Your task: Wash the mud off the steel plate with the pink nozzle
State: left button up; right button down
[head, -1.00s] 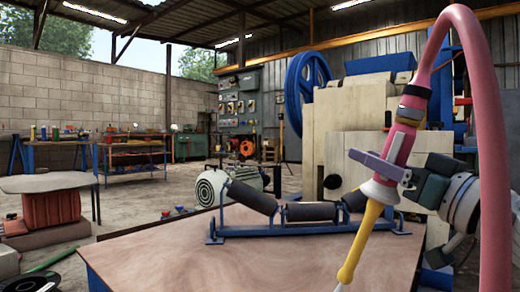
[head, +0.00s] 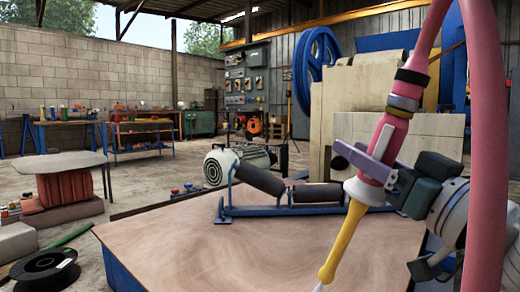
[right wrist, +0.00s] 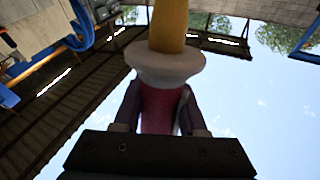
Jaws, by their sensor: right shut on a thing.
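The pink nozzle (head: 389,135) has a white collar, a long yellow tip and a pink hose arching over the right of the head view. My right gripper (head: 366,166) is shut around its pink body. The nozzle tilts, with its tip pointing down and left over the front of a brown-topped table (head: 215,255). In the right wrist view the yellow tip (right wrist: 168,25) and collar stand out beyond the fingers. I cannot tell for certain which surface is the steel plate; the tabletop is brown with swirling marks. No water jet is clear. My left gripper is not in view.
A blue frame with dark rollers (head: 285,205) stands at the table's back edge. A motor (head: 222,165) is behind it. A grey-topped stand (head: 52,163) and a black reel (head: 45,272) are at left. A pale machine block (head: 365,105) stands behind the nozzle.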

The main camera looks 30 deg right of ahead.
jog(key=w+a+b, duration=0.1)
jog(key=w+a, duration=0.2)
jog(key=w, duration=0.5)
dwell(0.5)
jog(key=shift+a+r, duration=0.1)
dwell(0.8)
